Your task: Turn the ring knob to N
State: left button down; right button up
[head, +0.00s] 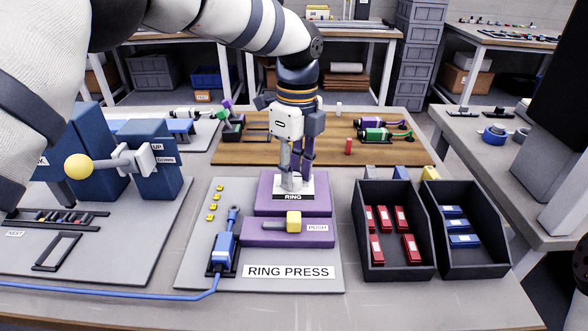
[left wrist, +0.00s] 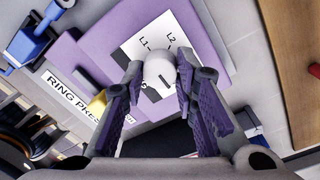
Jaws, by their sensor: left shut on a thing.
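The ring knob (left wrist: 158,68) is pale and round with a short dark mark on its top. It sits on a white plate (left wrist: 133,48) on the purple ring press (left wrist: 92,30). L1 and L2 print shows beside the knob in the left wrist view; I cannot make out an N. My left gripper (head: 294,178) points down over the plate marked RING (head: 293,197). In the left wrist view my left gripper (left wrist: 159,72) has a finger on each side of the knob and is shut on it. My right gripper is not in view.
A yellow-ended PUSH part (head: 293,222) is in front of the knob. A blue tool (head: 226,245) with a blue cable stands left of it. Black bins hold red blocks (head: 383,218) and blue blocks (head: 455,225) at the right. A yellow ball lever (head: 78,166) is at the left.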

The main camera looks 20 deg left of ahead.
aim_at(296, 175)
pick_arm(q)
jog(key=c, duration=1.3)
grip_release()
jog(key=shift+f, duration=0.1)
jog(key=r, duration=1.2)
jog(key=shift+w+d, duration=0.15)
jog(key=shift+w, duration=0.1)
